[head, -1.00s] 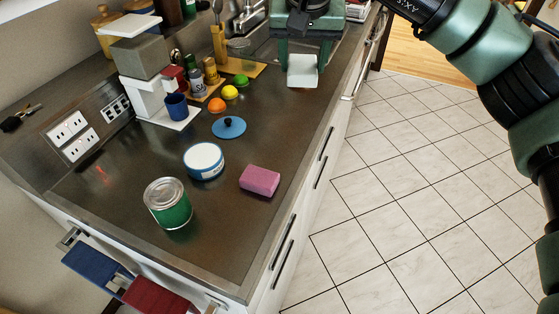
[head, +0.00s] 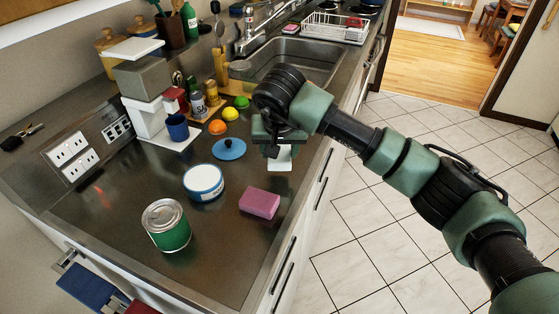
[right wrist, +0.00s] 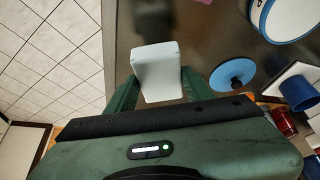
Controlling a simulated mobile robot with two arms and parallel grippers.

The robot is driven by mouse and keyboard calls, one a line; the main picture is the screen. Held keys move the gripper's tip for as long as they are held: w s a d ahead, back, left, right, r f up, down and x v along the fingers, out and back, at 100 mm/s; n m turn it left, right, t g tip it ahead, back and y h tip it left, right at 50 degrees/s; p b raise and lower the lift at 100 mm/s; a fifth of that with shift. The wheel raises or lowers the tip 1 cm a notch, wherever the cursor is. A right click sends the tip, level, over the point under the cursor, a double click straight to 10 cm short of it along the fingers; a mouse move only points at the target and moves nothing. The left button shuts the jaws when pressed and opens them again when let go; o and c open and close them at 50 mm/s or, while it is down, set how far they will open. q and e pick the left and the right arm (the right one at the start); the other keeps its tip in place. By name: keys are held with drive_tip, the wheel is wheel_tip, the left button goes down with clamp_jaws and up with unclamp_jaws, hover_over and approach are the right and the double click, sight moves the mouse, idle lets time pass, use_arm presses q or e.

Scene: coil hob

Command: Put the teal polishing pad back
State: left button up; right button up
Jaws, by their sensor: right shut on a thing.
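My right gripper (head: 277,143) is over the counter just in front of the sink, pointing down. It is shut on a pale, whitish block, seen below the fingers in the head view (head: 279,159) and between them in the right wrist view (right wrist: 160,72). A flat blue disc with a black knob (head: 229,149) lies on the counter left of the gripper; it also shows in the right wrist view (right wrist: 233,75). I cannot tell for sure which of these is the teal polishing pad. My left gripper is not in view.
A pink sponge (head: 259,203), a round white-and-blue tub (head: 204,183) and a green can (head: 166,226) stand on the counter (head: 130,199). A white coffee machine (head: 147,112) with a blue cup (head: 177,128), small fruits and jars are at the left. The sink (head: 295,72) lies behind.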

sight(279, 158)
wheel_tip(279, 158, down, 4)
drive_tip(key=shift+f+p, duration=0.15)
drive_tip(key=shift+p, duration=0.2)
drive_tip(key=shift+f, duration=0.15)
drive_tip(key=shift+f+b, duration=0.25)
drive_tip(key=shift+b, duration=0.1)
drive_tip(key=o, duration=1.2)
drive_tip(key=shift+r, duration=0.1)
drive_tip(key=shift+r, duration=0.1)
drive_tip(key=shift+r+p, duration=0.2)
drive_tip(key=shift+p, duration=0.3)
drive_tip(key=shift+s+r+b, duration=0.15)
drive_tip(key=shift+r+b, duration=0.2)
drive_tip(key=shift+b, duration=0.05)
drive_tip(key=b+v, duration=0.2)
drive_tip(key=v, duration=0.9)
